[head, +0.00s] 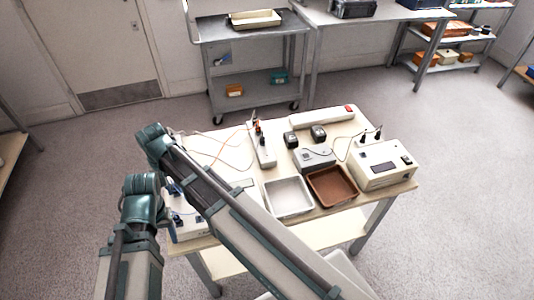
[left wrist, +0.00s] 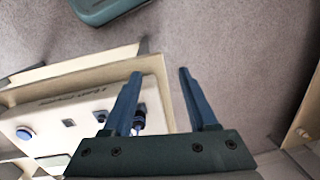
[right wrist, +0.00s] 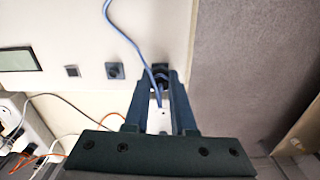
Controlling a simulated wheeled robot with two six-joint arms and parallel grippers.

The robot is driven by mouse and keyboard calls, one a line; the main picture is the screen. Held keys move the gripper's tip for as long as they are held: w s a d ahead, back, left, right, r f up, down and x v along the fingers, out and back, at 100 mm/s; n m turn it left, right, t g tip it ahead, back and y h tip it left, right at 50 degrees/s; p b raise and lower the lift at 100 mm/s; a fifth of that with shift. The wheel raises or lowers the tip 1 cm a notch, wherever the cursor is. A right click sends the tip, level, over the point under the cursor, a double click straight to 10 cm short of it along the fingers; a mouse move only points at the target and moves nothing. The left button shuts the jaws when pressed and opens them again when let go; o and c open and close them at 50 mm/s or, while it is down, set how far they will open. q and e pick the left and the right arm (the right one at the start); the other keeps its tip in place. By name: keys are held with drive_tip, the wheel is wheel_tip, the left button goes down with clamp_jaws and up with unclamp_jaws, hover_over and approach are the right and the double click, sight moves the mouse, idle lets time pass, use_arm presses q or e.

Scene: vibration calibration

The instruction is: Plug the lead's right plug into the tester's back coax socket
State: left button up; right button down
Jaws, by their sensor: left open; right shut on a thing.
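The tester (head: 196,229) is a pale box at the table's left end, largely behind my right arm in the head view. The right wrist view shows its face (right wrist: 70,25) with a dark screen and a socket (right wrist: 115,71). My right gripper (right wrist: 162,76) is shut on a dark plug at the tester's edge; the lead's blue cable (right wrist: 125,35) runs from it. I cannot tell whether the plug is seated. My left gripper (left wrist: 162,72) is open and empty beside the tester (left wrist: 65,105). A blue-tipped connector (left wrist: 139,122) on the tester shows behind its left finger.
Loose orange leads (head: 208,150) lie at the back left. A grey cart (head: 250,60) stands beyond. Open floor surrounds the table.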

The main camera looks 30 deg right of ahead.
sight(174, 188)
drive_tip(key=shift+m, duration=0.5)
drive_tip(key=m, duration=0.4)
drive_tip(key=c, duration=0.7)
unclamp_jaws()
drive_tip(key=shift+o, duration=0.2)
use_arm(q)
drive_tip(key=shift+r, duration=0.15)
use_arm(e)
drive_tip(key=shift+r, duration=0.1)
use_arm(q)
drive_tip(key=shift+r+p, duration=2.4)
drive_tip(key=shift+p, duration=0.15)
use_arm(e)
drive_tip(key=shift+r, duration=2.45)
use_arm(q)
drive_tip(key=shift+r, duration=0.1)
